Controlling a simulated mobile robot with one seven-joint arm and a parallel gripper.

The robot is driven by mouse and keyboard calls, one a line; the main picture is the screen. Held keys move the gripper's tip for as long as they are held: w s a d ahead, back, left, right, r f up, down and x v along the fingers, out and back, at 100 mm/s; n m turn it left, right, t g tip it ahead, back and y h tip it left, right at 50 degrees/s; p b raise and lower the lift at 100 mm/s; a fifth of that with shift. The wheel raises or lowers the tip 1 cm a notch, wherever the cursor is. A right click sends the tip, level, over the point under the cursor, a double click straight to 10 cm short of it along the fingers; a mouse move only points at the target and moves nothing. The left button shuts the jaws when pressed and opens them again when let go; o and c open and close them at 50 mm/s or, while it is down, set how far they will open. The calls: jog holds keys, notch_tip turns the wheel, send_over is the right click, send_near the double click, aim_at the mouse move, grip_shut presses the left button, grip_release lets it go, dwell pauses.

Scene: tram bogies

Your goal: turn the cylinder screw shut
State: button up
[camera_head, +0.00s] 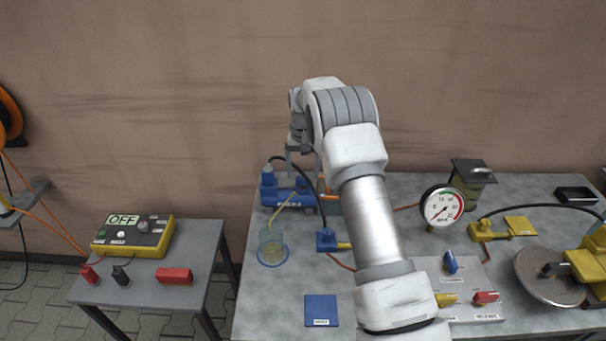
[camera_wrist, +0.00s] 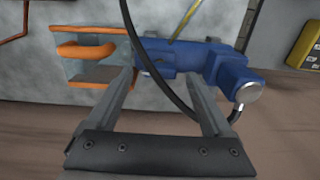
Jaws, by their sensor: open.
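The blue cylinder (camera_head: 288,195) lies at the back left of the grey table; it also shows in the wrist view (camera_wrist: 185,58). A thin yellow hose (camera_wrist: 187,18) meets its upper side in the wrist view. I cannot clearly make out the screw; it is too small or hidden near the hose. A silver round end piece (camera_wrist: 247,93) sits at the cylinder's right end in the wrist view. My gripper (camera_wrist: 158,85) is open, with its two fingers spread near the cylinder and nothing visible held between them. In the head view my arm partly hides it.
A clear jar (camera_head: 271,248) on a blue base takes the yellow hose. A black hose (camera_wrist: 150,65) arches close past my fingers. An orange-edged part (camera_wrist: 85,52) lies beside the cylinder. A gauge (camera_head: 442,206) stands to the right.

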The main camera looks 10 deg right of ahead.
aim_at(303, 177)
notch_tip(303, 177, up, 16)
jog(key=p, duration=0.1)
dwell(0.4)
